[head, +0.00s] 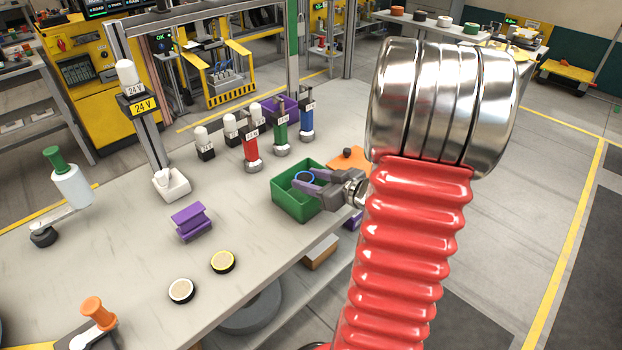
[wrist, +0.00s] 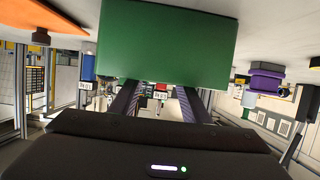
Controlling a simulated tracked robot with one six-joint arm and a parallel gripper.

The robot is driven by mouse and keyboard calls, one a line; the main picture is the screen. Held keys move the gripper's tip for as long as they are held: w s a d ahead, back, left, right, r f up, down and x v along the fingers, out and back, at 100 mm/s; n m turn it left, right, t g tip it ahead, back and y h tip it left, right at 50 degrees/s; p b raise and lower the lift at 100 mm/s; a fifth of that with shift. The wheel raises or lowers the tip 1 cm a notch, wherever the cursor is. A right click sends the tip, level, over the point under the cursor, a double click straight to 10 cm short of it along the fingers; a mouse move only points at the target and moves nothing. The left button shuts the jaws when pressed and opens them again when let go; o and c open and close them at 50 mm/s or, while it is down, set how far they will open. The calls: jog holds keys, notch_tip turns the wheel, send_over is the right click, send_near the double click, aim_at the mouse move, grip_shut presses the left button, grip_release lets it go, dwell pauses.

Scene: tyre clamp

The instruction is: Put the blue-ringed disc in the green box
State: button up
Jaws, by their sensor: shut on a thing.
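The green box (head: 297,208) stands near the bench's right edge in the head view, its top open. It also fills the top middle of the wrist view (wrist: 165,45), which looks upside down. The blue-ringed disc (head: 304,176) has a dark face and is at the tips of my gripper (head: 305,180), over the box's opening. My gripper is shut on it. I cannot tell whether the disc touches the box floor. In the wrist view the box wall hides my fingertips and the disc.
A yellow-ringed disc (head: 222,262) and a white-ringed disc (head: 181,291) lie on the bench. A purple block (head: 190,221) stands left of the box. Red (head: 251,152), green (head: 281,137) and blue (head: 307,123) cylinders stand behind it. An orange piece (head: 349,158) lies behind my gripper.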

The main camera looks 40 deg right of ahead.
jog(key=shift+f, duration=0.55)
jog(key=o, duration=1)
jog(key=shift+f, duration=0.1)
jog(key=shift+r, duration=0.7)
jog(key=v, duration=1.2)
